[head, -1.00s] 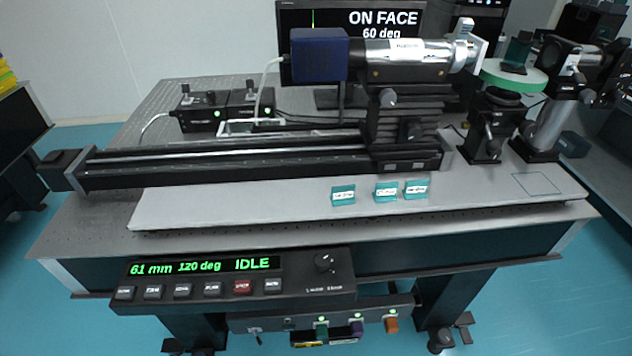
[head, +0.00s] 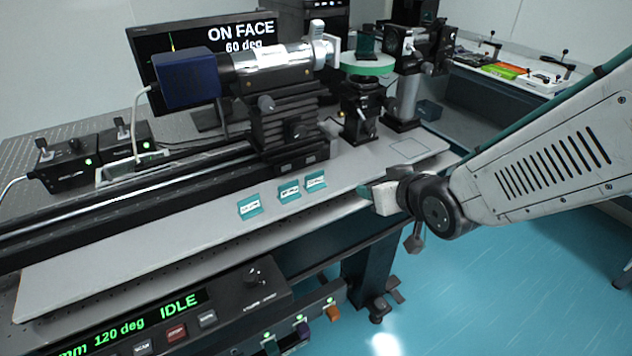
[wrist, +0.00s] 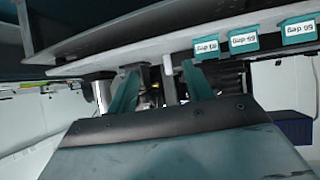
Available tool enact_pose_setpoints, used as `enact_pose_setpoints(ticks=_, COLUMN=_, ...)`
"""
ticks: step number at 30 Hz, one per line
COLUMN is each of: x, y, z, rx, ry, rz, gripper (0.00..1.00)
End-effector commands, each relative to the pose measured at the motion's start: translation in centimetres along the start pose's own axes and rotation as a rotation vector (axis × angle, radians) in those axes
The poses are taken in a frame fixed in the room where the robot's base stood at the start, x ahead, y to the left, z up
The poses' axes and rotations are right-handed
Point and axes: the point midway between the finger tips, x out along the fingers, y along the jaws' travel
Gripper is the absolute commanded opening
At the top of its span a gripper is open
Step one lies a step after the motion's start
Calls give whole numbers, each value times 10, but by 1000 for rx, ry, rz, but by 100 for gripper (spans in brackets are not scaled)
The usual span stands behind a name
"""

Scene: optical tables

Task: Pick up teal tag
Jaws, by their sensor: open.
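Three teal tags with white labels stand in a row on the grey shelf (head: 130,262) along the table's front: a left one (head: 250,207), a middle one (head: 289,191) and a right one (head: 316,181). In the wrist view they line the upper right (wrist: 207,47), (wrist: 243,40), (wrist: 298,30); their labels begin with "Gap", the numbers too small to read surely. My gripper (head: 368,195) is at the shelf's front edge, right of the tags and apart from them. In the wrist view its two teal fingers (wrist: 160,85) are spread with no tag between them.
A rail and stage with a blue-ended tube (head: 187,78) stand behind the tags. A post with a green disc (head: 366,64) stands at the back right. An outlined square (head: 408,147) marks bare shelf. A control panel reading IDLE (head: 178,304) juts out in front.

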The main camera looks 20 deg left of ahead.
Motion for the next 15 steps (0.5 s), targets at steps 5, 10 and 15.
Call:
enact_pose_setpoints(ticks=5, x=33, y=-59, z=2, rx=-44, ry=129, rz=-116, gripper=51)
enact_pose_setpoints(ticks=10, x=45, y=-77, z=0, rx=-53, ry=176, rz=-152, gripper=51)
enact_pose_setpoints(ticks=15, x=63, y=-80, z=-4, rx=-53, ry=179, rz=-153, gripper=51)
